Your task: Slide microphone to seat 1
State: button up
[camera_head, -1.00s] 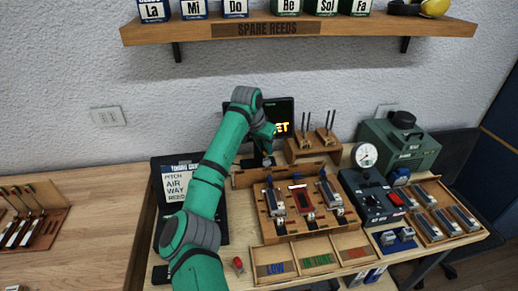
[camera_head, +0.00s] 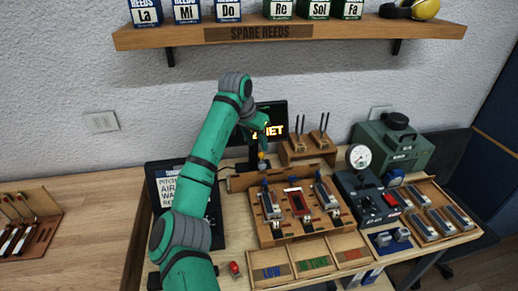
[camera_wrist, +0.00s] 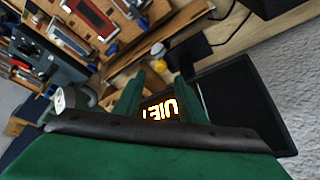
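A small yellow-and-white knob-like piece, likely the microphone (camera_head: 262,163), stands at the back left of the wooden reed rack (camera_head: 254,222), in front of the dark display. It also shows in the wrist view (camera_wrist: 158,55), just beyond my fingertips. My gripper (camera_head: 262,146) is above and close behind it, pointing down. In the wrist view my two green fingers (camera_wrist: 158,88) are spread, with the lit display text between them and nothing held. The rack holds three reed blocks side by side, the middle one red (camera_head: 297,202). I cannot read any seat numbers.
The dark display (camera_head: 272,112) stands right behind my gripper. A wooden stand with upright prongs (camera_head: 308,148) is to its right. A grey control box with a gauge (camera_head: 366,200) and a green case (camera_head: 395,150) are further right. Labelled trays (camera_head: 310,262) lie in front.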

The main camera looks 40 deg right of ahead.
jog(key=shift+v, duration=2.3)
jog(key=shift+w+a, duration=0.15)
jog(key=shift+w, duration=0.05)
